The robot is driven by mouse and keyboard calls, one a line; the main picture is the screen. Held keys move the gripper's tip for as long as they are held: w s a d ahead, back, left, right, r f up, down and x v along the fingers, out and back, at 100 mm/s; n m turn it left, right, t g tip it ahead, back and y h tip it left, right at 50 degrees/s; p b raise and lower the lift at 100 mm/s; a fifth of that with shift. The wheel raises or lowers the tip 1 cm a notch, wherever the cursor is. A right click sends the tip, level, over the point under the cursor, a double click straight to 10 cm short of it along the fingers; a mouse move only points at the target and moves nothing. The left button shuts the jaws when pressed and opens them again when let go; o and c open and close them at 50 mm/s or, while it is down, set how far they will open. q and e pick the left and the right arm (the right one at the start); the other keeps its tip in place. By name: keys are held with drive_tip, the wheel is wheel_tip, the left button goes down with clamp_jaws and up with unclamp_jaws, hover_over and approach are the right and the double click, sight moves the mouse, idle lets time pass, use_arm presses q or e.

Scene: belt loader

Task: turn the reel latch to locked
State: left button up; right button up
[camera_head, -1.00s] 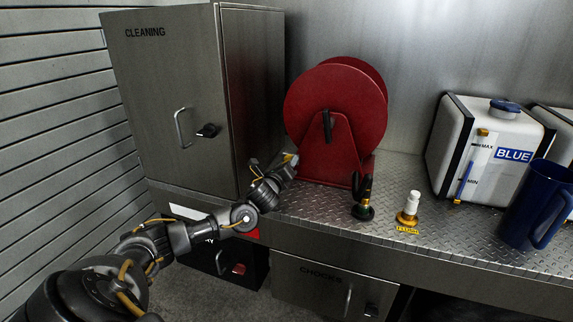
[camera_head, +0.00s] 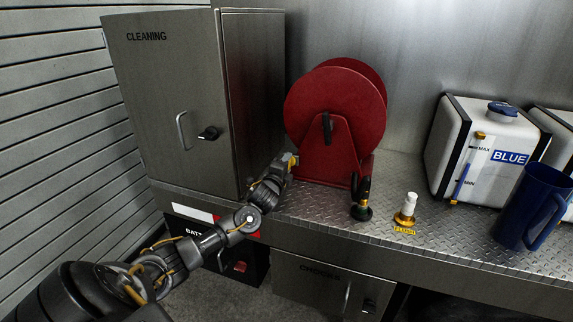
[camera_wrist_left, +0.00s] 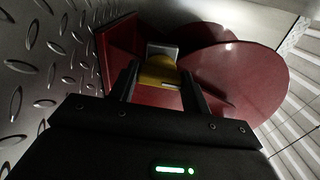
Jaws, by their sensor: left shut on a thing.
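The red hose reel (camera_head: 335,105) stands upright on the diamond-plate counter beside the cleaning cabinet, with a black handle (camera_head: 326,128) on its front. The yellow reel latch (camera_head: 293,159) is at the lower left of the reel stand, mostly covered by my gripper in the head view. My left gripper (camera_head: 287,162) reaches it from the front left. In the left wrist view, my two dark fingers (camera_wrist_left: 160,78) are on either side of the yellow latch (camera_wrist_left: 157,68), shut on it. A pale grey block shows behind it. I cannot read the latch's setting. My right gripper is out of view.
The cleaning cabinet (camera_head: 178,110) stands close on the left of my gripper. A black nozzle (camera_head: 361,197) and a yellow flush fitting (camera_head: 405,212) stand on the counter to the right. Farther right are a blue jug (camera_head: 527,210) and a white tank (camera_head: 478,165).

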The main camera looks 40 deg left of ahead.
use_arm(q)
drive_tip(key=shift+n, duration=0.6)
drive_tip(key=o, duration=1)
drive_tip(key=shift+c, duration=0.2)
drive_tip(key=b+v, duration=0.1)
drive_tip(key=v, duration=0.8)
drive_tip(key=shift+s+d+f, duration=0.1)
drive_tip(key=shift+s, duration=0.05)
drive_tip(key=shift+v, duration=0.8)
